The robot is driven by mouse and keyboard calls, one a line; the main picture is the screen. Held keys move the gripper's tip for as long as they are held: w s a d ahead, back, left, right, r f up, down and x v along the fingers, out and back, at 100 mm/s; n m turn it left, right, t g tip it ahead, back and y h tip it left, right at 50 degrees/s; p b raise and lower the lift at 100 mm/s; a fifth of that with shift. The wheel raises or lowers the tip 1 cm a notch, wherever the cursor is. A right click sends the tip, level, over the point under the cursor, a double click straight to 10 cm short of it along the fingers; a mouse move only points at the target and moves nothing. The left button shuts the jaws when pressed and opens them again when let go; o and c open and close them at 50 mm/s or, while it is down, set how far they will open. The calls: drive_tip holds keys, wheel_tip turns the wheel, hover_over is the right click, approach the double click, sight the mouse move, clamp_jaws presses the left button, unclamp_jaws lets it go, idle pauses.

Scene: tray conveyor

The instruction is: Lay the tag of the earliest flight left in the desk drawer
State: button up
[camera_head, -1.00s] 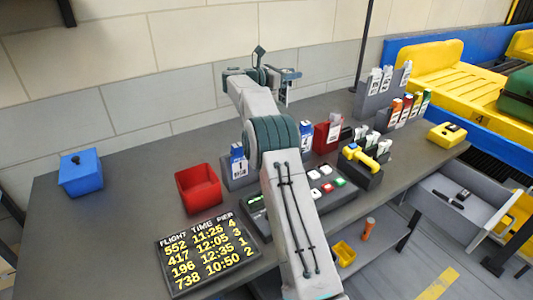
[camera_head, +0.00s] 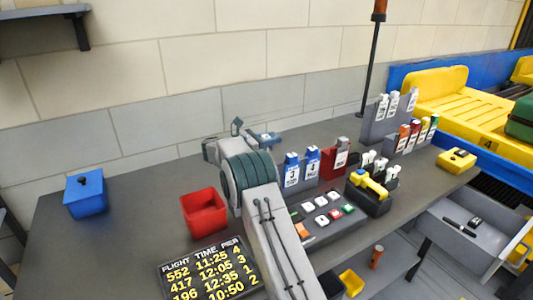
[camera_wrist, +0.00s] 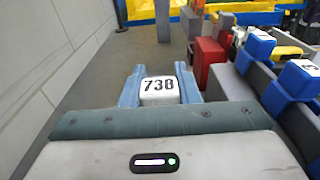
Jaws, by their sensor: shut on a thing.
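My gripper (camera_wrist: 160,90) is shut on a white tag marked 738 (camera_wrist: 159,86), which sits between its two blue fingers in the wrist view. In the head view my gripper (camera_head: 266,140) is behind my arm, left of the blue tags, and the held tag is hidden. The flight board (camera_head: 212,272) lists 552 at 11:25, 417 at 12:05, 196 at 12:35 and 738 at 10:50; its lower edge is cut off. The desk drawer (camera_head: 440,232) stands open at the right, with small dark items (camera_head: 460,228) inside.
Blue tags (camera_head: 291,172) and a red holder (camera_head: 334,160) stand right of my arm. Behind are grey racks (camera_head: 376,125) of tags. A red bin (camera_head: 203,212), a blue box (camera_head: 85,194), a button panel (camera_head: 322,212) and a yellow box (camera_head: 457,161) stand on the desk.

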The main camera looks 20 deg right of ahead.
drive_tip(key=shift+s+a+f, duration=0.1)
drive_tip(key=shift+a+f, duration=0.4)
drive_tip(key=shift+a, duration=0.4)
drive_tip(key=shift+f, duration=0.2)
drive_tip(key=shift+f+p, duration=0.4)
drive_tip(key=shift+f, duration=1.45)
drive_tip(key=shift+f, duration=0.1)
drive_tip(key=o, duration=1)
